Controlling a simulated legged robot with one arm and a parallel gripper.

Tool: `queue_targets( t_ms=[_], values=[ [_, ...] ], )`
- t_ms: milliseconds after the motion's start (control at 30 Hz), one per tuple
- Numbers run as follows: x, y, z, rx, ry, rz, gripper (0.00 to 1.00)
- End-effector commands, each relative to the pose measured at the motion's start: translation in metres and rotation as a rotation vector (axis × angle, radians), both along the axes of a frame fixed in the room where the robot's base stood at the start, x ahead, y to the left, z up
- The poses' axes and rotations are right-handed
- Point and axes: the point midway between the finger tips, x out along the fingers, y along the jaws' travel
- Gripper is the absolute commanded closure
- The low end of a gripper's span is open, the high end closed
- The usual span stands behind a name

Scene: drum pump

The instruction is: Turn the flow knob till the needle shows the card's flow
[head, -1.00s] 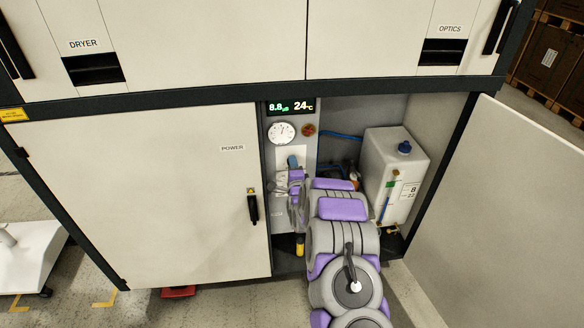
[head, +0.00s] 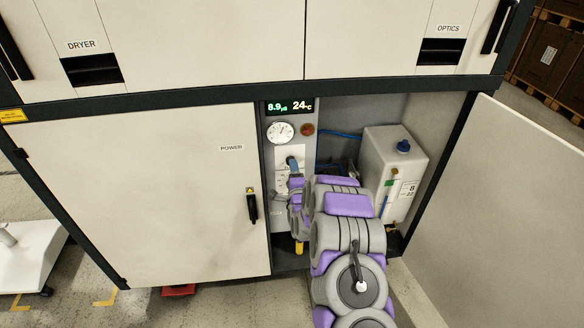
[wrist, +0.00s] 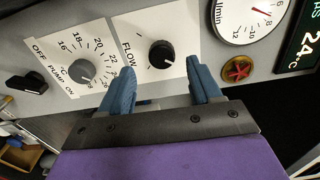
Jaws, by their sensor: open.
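The black flow knob (wrist: 161,54) sits on a white plate marked FLOW in the wrist view. My gripper (wrist: 158,68) is open, with one blue finger on each side of the knob in the picture; I cannot tell whether they touch it. The round white flow gauge (wrist: 243,15), marked l/min, is cut off at the top of the wrist view. Its red needle points near the 8. The gauge also shows in the head view (head: 280,132). The card (head: 408,190) on the white tank has an 8 on its upper line; its lower line is too small to be sure of.
A temperature knob (wrist: 80,70) and a black pump switch (wrist: 28,87) are left of the flow knob. A red round knob (wrist: 237,70) is at right. The display (head: 290,106) reads 8.9 and 24°C. The white tank (head: 385,165) and open door (head: 510,200) bound the right side.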

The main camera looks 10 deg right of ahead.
Motion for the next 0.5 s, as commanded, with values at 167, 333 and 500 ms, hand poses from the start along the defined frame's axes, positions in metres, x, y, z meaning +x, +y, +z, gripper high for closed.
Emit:
queue_targets(
  t_ms=[167, 333, 500],
  values=[
    [-0.028, 0.0, 0.001, 0.001, 0.003, -0.001, 0.37],
    [-0.054, 0.001, 0.001, 0.002, 0.004, -0.002, 0.37],
    [-0.082, 0.001, 0.0, 0.002, 0.006, -0.002, 0.37]
  ],
)
